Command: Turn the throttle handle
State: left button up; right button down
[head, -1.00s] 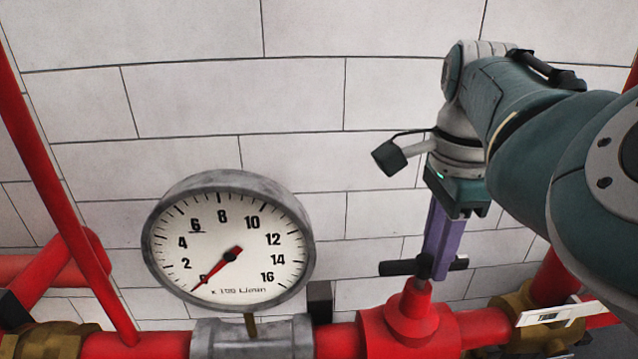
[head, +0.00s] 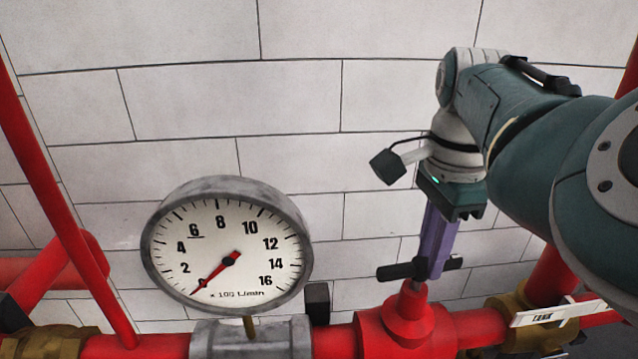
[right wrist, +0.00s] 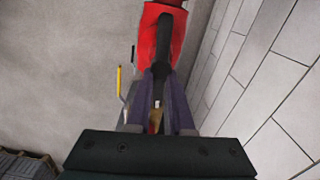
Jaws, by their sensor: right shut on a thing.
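The throttle handle (head: 400,271) is a black crossbar on top of a red valve body (head: 402,325) in the pipe, at the lower right of the head view. My right gripper (head: 426,268) reaches down from above with purple fingers and is shut on the handle's middle. Both handle ends stick out beside the fingers. In the right wrist view, the purple fingers of my right gripper (right wrist: 160,112) lie on either side of a dark bar, with red behind it. The exact contact is partly hidden. My left gripper is not in view.
A round gauge (head: 227,240) stands left of the valve, its needle at the low end of the scale. Red pipes (head: 55,190) run along the left and bottom. A tiled wall (head: 330,90) is close behind.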

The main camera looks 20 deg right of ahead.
aim_at(426, 258)
jog(key=n+p, duration=0.1)
jog(key=n, duration=0.1)
jog(key=n+p, duration=0.1)
jog(key=n, duration=0.1)
jog(key=shift+w+r, duration=0.15)
jog(key=shift+w+n+p, duration=0.2)
jog(key=shift+n+p, duration=0.65)
jog(key=shift+n, duration=0.95)
jog(key=c, duration=0.8)
grip_release()
jog(key=shift+r, duration=0.25)
notch_tip(426, 258, up, 9)
